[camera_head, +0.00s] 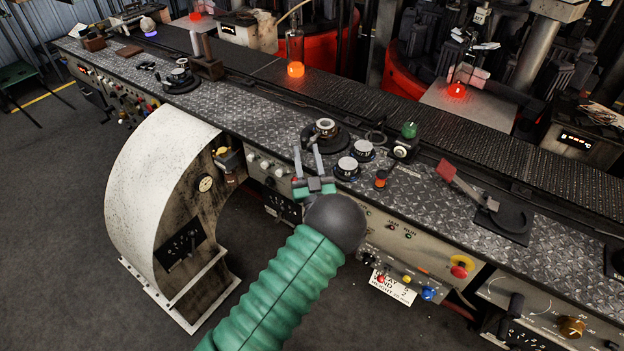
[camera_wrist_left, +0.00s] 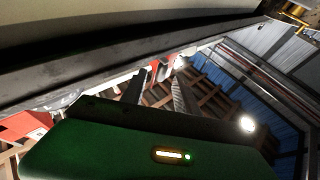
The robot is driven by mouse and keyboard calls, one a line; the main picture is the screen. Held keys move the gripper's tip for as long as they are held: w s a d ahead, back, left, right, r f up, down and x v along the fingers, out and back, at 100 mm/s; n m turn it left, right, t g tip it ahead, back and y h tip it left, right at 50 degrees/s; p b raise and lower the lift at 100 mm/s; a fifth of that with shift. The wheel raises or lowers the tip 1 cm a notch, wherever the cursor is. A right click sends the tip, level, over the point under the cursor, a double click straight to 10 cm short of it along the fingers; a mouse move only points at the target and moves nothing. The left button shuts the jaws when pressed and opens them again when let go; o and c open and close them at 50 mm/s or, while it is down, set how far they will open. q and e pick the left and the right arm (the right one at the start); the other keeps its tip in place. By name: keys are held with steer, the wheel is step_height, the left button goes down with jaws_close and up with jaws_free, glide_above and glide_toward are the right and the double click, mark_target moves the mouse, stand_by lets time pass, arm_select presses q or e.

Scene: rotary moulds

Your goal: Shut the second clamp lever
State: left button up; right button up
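My left gripper (camera_head: 307,149) reaches over the front edge of the patterned metal console (camera_head: 240,105) in the head view. Its two fingers are apart with nothing between them; they also show apart in the left wrist view (camera_wrist_left: 160,78). A round dark fitting with a pale top (camera_head: 325,129) lies just beyond the fingertips; I cannot tell whether they touch. A lever with a red end (camera_head: 460,184) stands tilted up from a flat dark base to the right, well apart from the gripper. I cannot tell which part is the second clamp lever. My right gripper is out of view.
Two round knobs (camera_head: 355,158), a green dome button (camera_head: 409,130) and a small orange-and-black part (camera_head: 381,178) stand right of the gripper. A lit orange lamp (camera_head: 296,69) is behind. A curved pale housing (camera_head: 155,180) stands at the console's front left.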

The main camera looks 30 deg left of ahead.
arm_select(q)
steer(key=v, duration=0.9)
steer(key=shift+d+f, duration=0.2)
steer(key=shift+d, duration=0.15)
steer(key=shift+s, duration=0.1)
